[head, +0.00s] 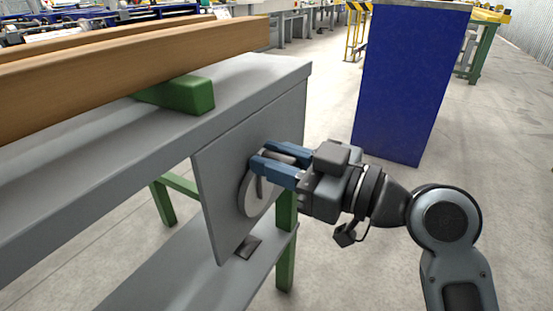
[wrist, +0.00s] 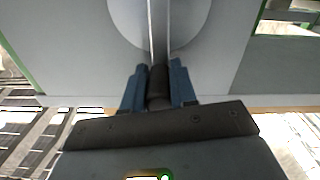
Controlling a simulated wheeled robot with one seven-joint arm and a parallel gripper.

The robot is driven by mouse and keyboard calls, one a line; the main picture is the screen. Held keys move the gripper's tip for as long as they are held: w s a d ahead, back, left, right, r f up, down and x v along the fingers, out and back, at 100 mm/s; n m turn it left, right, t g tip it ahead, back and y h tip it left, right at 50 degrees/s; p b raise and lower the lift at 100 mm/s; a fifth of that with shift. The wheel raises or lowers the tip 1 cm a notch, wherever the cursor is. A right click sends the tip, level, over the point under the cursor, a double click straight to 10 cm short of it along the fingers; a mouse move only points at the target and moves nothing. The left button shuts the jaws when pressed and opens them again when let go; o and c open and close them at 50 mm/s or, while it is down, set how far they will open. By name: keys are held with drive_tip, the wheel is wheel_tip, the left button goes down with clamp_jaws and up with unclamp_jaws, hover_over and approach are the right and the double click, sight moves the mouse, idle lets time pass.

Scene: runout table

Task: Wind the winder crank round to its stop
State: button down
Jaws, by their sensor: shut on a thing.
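The winder is a pale grey round disc (head: 248,200) on an upright grey panel at the end of the table. Its narrow crank arm (wrist: 158,30) crosses the disc in the wrist view. My gripper (head: 263,155) reaches in from the right, level with the disc's upper part. Its blue fingers are shut on the dark crank handle (wrist: 157,82), with one finger on each side of it. In the head view the fingers hide much of the handle and part of the disc.
The grey panel (head: 222,190) stands below the table top (head: 235,85), on which wooden beams (head: 140,60) rest over a green block (head: 185,94). A lower shelf (head: 200,270) and green legs are close. A blue cabinet (head: 410,80) stands behind my arm.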

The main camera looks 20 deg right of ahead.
drive_tip(key=shift+f, duration=0.2)
drive_tip(key=c, duration=0.9)
unclamp_jaws()
drive_tip(key=shift+r, duration=0.1)
drive_tip(key=shift+d, duration=0.1)
drive_tip(key=p+v, duration=0.1)
drive_tip(key=v, duration=0.6)
drive_tip(key=shift+s, duration=0.35)
drive_tip(key=shift+d, duration=0.15)
